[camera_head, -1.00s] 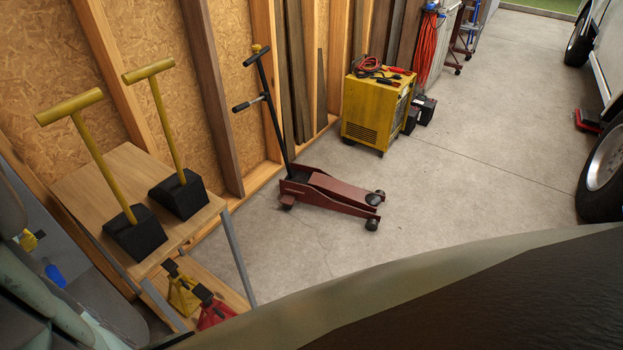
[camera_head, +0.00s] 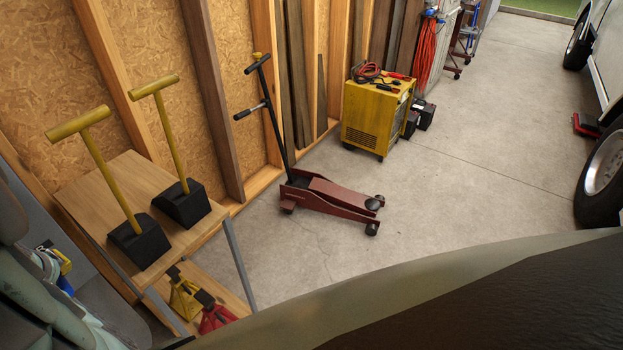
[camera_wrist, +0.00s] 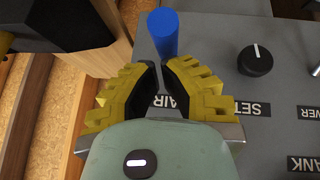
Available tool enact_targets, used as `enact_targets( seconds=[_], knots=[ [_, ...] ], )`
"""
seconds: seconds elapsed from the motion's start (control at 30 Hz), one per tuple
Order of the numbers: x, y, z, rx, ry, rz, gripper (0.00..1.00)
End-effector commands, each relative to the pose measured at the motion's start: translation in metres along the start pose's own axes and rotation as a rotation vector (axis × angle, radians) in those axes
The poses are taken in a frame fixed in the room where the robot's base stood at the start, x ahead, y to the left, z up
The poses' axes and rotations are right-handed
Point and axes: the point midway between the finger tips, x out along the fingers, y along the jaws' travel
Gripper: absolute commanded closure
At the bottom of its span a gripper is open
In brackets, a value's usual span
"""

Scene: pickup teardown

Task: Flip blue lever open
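The blue lever (camera_wrist: 163,33) is a short blue cylinder on a grey control panel (camera_wrist: 210,45), at the top centre of the wrist view. In the head view the blue lever (camera_head: 66,285) is a small patch at the lower left, partly hidden by my arm. My gripper (camera_wrist: 158,70) has yellow fingers with black pads. The fingers are partly open, with a narrow gap and nothing held between them. The lever stands just beyond the fingertips, in line with the gap. Whether they touch is unclear. My gripper also shows in the head view (camera_head: 58,262).
A black knob (camera_wrist: 255,60) sits on the panel right of the lever, near labels reading "AIR", "SET" and "TANK". A wooden shelf (camera_head: 100,182) with black blocks on yellow handles stands beside it. A floor jack (camera_head: 325,195) and yellow machine (camera_head: 375,118) stand farther off.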

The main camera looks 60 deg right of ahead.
Motion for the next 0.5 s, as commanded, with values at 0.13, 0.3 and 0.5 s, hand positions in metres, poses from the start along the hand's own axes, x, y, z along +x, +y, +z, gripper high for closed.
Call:
enact_targets(
  seconds=[0.13, 0.3, 0.5],
  knots=[
    [0.0002, 0.0017, 0.0001, 0.003, 0.0, 0.002, 1.0],
    [0.0007, 0.0013, 0.0008, 0.003, 0.003, 0.002, 1.0],
    [0.0042, -0.0004, 0.007, 0.007, 0.036, 0.006, 1.0]
  ],
)
